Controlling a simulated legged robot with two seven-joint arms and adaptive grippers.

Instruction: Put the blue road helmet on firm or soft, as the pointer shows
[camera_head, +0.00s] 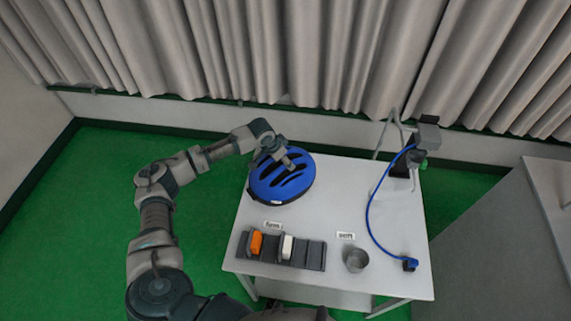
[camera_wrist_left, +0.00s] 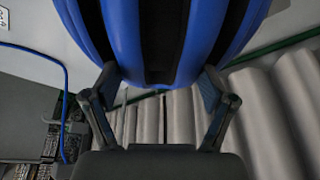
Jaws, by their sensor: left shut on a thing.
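The blue helmet (camera_head: 285,184) with black vents is at the back left of the white table. My left gripper (camera_head: 287,161) reaches its far upper side and is shut on it. In the left wrist view the helmet (camera_wrist_left: 205,35) fills the top, between the two fingers of my left gripper (camera_wrist_left: 160,86). I cannot tell whether the helmet touches the table. A "firm" label (camera_head: 273,224) and a "soft" label (camera_head: 346,236) are at the table's front half. I cannot make out a pointer or where it points. My right gripper is not in view.
A dark rack (camera_head: 312,256) holds an orange block (camera_head: 256,242) and a white block (camera_head: 287,247). A grey cup (camera_head: 356,260) stands right of it. A device (camera_head: 427,135) with a blue cable (camera_head: 368,210) stands at the back right. The table's middle (camera_head: 335,195) is clear.

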